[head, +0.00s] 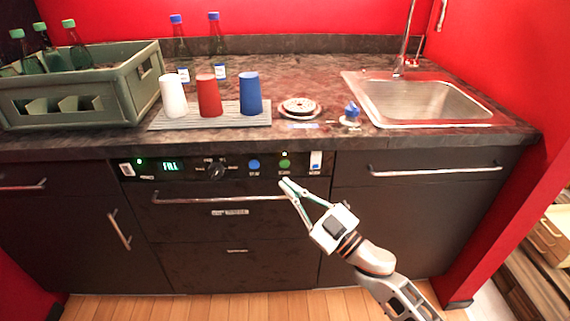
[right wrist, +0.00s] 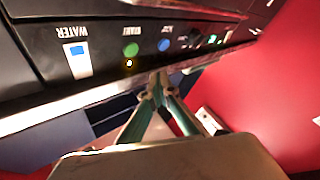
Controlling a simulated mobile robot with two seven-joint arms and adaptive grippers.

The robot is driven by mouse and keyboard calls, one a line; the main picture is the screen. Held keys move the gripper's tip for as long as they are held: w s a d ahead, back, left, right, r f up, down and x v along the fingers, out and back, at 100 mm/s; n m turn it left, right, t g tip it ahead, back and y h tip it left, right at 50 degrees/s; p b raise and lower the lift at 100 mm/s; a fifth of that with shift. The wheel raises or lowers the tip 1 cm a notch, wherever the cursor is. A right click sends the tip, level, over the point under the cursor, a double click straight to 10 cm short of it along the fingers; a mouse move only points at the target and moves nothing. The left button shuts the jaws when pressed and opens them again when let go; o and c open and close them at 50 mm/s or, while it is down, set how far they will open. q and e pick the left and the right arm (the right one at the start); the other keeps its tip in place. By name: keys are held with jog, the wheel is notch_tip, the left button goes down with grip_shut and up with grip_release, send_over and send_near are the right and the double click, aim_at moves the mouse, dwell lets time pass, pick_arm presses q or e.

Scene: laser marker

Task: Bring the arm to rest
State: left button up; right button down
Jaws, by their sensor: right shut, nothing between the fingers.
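My right gripper (head: 286,184) is shut and empty in front of the dark control panel, just below the green button (head: 285,164). In the right wrist view the gripper (right wrist: 160,78) points at the panel, with its closed fingertips close to the panel's edge. That view shows the green button (right wrist: 131,49) and the blue button (right wrist: 164,45) beyond the fingers. Whether the fingertips touch the panel cannot be told. The rest of my right arm reaches in from the lower right. My left gripper is in neither view.
A long drawer handle (head: 220,200) runs just below the panel, close to the gripper. White, red (head: 209,96) and blue cups stand on a ribbed mat (head: 228,121). A green crate (head: 70,98) with bottles and a sink (head: 425,100) flank them. Floor in front is clear.

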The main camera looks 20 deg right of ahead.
dwell(0.7)
pick_arm(q)
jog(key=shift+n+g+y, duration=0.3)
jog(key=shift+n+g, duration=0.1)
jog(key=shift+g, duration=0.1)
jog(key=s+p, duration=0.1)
jog(key=p, duration=0.3)
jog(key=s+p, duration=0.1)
jog(key=p, duration=0.3)
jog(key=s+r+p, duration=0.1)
jog(key=p, duration=0.3)
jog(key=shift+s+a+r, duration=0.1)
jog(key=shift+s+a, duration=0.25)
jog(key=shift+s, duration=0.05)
pick_arm(e)
jog(key=s+f+m+g+h, duration=0.2)
jog(key=s+f, duration=0.4)
jog(key=s, duration=0.4)
jog(key=s+f+m+g+h, duration=0.2)
jog(key=s+f+g, duration=0.1)
jog(key=s+f, duration=0.4)
jog(key=s+f+m+g+h, duration=0.2)
jog(key=s+f, duration=0.5)
jog(key=s, duration=0.7)
jog(key=shift+d+m+g+h, duration=0.2)
jog(key=shift+m+g+h, duration=0.1)
jog(key=shift+g+h, duration=0.4)
